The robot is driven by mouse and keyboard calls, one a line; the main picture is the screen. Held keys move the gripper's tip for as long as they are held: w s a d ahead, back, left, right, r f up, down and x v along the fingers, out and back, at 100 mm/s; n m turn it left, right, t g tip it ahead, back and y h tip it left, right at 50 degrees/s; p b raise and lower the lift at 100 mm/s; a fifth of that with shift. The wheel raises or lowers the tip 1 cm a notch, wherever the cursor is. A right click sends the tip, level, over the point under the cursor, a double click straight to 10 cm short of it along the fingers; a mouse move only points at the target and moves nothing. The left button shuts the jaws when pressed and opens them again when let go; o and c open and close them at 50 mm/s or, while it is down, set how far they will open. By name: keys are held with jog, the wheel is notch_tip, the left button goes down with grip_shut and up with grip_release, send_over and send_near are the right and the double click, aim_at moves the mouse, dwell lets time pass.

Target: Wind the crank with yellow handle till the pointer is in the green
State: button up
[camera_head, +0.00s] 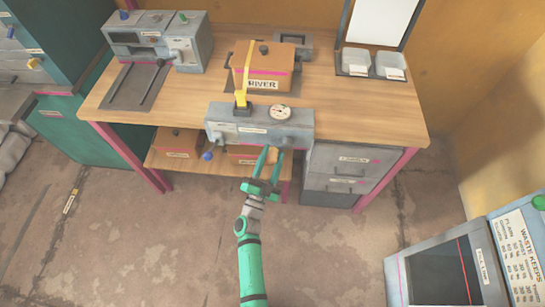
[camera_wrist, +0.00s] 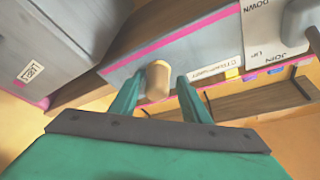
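A grey press unit (camera_head: 225,124) sits at the front edge of the wooden table, with a round white dial (camera_head: 280,112) on top. The dial's pointer and any green zone are too small to read. In the wrist view a rounded tan-yellow handle (camera_wrist: 157,82) sticks out from the unit's front. My gripper (camera_head: 268,155) is at the unit's front, below the dial. Its two green fingers lie on either side of the handle in the wrist view (camera_wrist: 160,84), with small gaps showing, so it looks open. The crank arm behind the handle is hidden.
A bright yellow upright piece (camera_head: 241,98) stands behind the unit's left part. A blue knob (camera_head: 208,155) hangs at its lower left. An orange box (camera_head: 268,72) stands behind it. Grey drawers (camera_head: 340,172) are right of my gripper. The floor in front is clear.

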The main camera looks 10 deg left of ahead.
jog(key=shift+f, duration=0.15)
jog(key=shift+s+f, duration=0.1)
jog(key=shift+s, duration=0.2)
jog(key=v, duration=1)
jog(key=shift+s+a, duration=0.1)
jog(key=s+d+r+n+g+y, duration=0.1)
jog(key=s+d+r+n+g, duration=0.1)
jog(key=s, duration=0.7)
jog(key=s+d+r+n+g+y, duration=0.2)
jog(key=s+d+r+n, duration=0.2)
jog(key=s, duration=0.5)
jog(key=s+d+r+n+g+y, duration=0.1)
jog(key=s+d+r+n+g, duration=0.1)
jog(key=s, duration=0.7)
notch_tip(320, 180, up, 3)
jog(key=shift+s+d+r+n, duration=0.1)
jog(key=shift+s+d+n, duration=0.05)
jog(key=shift+d+n, duration=0.8)
jog(key=shift+s+a, duration=0.1)
jog(key=shift+a, duration=0.25)
